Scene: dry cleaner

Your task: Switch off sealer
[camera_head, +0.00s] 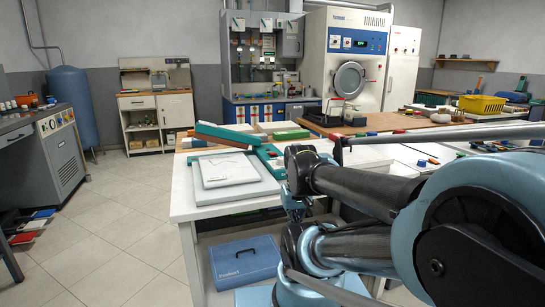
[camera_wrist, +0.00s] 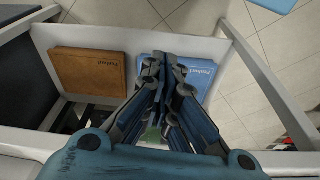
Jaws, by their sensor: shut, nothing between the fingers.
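A teal-green device with a long raised arm (camera_head: 227,134) stands on the white worktable; it looks like the sealer, though I cannot be sure. My gripper (camera_wrist: 164,62) is shut and empty in the wrist view, pointing down over the lower shelf. In the head view it is mostly hidden among my arm links, at the table's front edge, apart from the device. The device does not show in the wrist view.
White framed panels (camera_head: 226,171) lie on the worktable (camera_head: 187,200). A blue case (camera_head: 244,262) lies on the shelf below; a brown case (camera_wrist: 90,74) shows in the wrist view. A yellow crate (camera_head: 481,105) stands back right.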

